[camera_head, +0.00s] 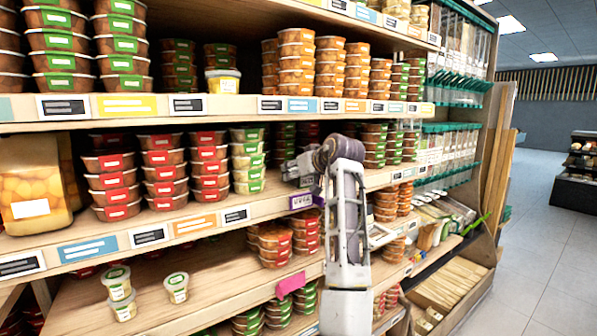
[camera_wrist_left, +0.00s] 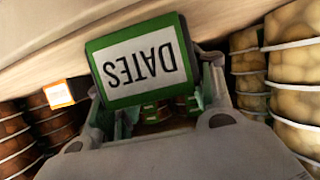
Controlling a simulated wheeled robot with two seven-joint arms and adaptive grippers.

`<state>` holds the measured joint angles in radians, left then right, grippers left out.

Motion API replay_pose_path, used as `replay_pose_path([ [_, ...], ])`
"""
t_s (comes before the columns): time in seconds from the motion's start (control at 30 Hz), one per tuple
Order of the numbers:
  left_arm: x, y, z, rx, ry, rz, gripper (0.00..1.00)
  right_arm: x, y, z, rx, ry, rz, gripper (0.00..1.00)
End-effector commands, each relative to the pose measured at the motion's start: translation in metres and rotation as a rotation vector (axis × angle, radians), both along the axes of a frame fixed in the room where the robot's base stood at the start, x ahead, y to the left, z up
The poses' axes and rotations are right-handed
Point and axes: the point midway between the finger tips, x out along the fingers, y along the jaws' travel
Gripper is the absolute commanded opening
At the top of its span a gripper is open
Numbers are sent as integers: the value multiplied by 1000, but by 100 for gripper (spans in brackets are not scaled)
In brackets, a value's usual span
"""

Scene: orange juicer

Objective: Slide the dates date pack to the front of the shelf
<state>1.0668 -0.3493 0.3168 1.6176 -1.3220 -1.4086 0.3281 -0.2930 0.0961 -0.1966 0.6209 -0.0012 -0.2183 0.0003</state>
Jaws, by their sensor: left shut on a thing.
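The dates date pack (camera_wrist_left: 141,62) shows large in the left wrist view, with a green edge and a white label reading DATES upside down. My left gripper (camera_wrist_left: 160,112) is shut on it, with a finger at each side of the pack. In the head view my left gripper (camera_head: 290,168) is at the middle shelf (camera_head: 265,204), near its front part. There I cannot make out the pack, as the gripper and wrist are in front of it. My right gripper is not in view.
The upper shelf (camera_head: 215,118) runs close above. The lower shelf (camera_head: 205,285) has bare room around small cups (camera_head: 176,288).

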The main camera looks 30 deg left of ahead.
Motion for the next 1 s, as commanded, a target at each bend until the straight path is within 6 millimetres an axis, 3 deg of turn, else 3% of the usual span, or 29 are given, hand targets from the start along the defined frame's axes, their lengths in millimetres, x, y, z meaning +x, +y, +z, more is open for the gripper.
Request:
replay_pose_path([
  [0.23,0,0,0,1,0,0,27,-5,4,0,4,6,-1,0],
  [0.27,0,0,0,0,0,0,56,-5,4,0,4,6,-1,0],
  [0.43,0,0,0,0,0,0,78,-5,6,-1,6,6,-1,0],
  [1.0,-3,-6,3,-1,-2,-1,78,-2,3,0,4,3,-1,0],
])
